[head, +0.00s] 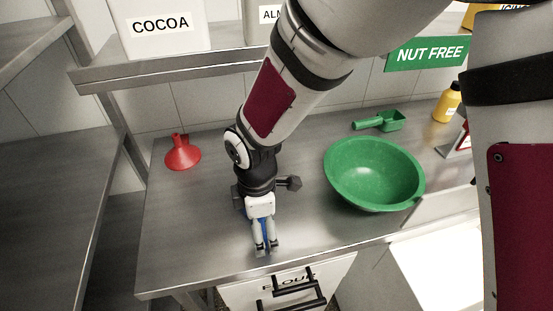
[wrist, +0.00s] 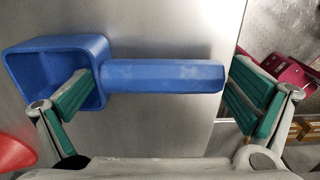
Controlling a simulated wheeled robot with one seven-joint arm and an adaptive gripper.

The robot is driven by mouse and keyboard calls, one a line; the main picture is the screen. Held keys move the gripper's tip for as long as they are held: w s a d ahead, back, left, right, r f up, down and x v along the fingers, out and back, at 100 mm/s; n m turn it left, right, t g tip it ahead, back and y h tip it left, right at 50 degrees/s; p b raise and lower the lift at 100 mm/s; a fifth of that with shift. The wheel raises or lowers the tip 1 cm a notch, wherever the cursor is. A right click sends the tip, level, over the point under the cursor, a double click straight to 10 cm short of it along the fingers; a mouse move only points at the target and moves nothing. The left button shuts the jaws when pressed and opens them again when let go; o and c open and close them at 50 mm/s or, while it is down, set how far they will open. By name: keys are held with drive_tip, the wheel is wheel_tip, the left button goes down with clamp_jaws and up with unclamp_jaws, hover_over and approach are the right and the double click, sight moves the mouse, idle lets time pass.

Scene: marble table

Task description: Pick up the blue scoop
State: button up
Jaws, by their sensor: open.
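The blue scoop (wrist: 160,76) lies across the wrist view, its square cup (wrist: 55,70) at the left and its handle pointing right. In the head view, only a sliver of blue (head: 264,226) shows between the fingers; the rest is hidden by my gripper. My gripper (head: 267,246) points down near the table's front edge. In the wrist view my gripper (wrist: 163,80) is open, with green-padded fingers wide apart. The left finger overlaps the cup's near right corner in the picture, and the right finger is just past the handle's end. Whether either finger touches the scoop is unclear.
A red funnel (head: 183,153) stands at the left on the metal table (head: 200,235). A green bowl (head: 374,172) is at the right, with a green scoop (head: 380,121) behind it. A shelf with a cocoa bin (head: 160,28) runs above. A flour bin (head: 290,288) is below the front edge.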

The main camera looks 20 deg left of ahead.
drive_tip(key=c, duration=1)
drive_tip(key=shift+r, duration=0.1)
drive_tip(key=shift+r, duration=0.55)
wheel_tip(320, 180, up, 2)
drive_tip(key=shift+r, duration=0.15)
drive_tip(key=s+d, duration=0.3)
drive_tip(key=s, duration=0.1)
drive_tip(key=s+d+r, duration=0.1)
drive_tip(key=s+d, duration=0.2)
drive_tip(key=s, duration=0.2)
drive_tip(key=s+d, duration=0.3)
drive_tip(key=s, duration=0.1)
drive_tip(key=shift+s+r, duration=0.2)
drive_tip(key=shift+a, duration=0.1)
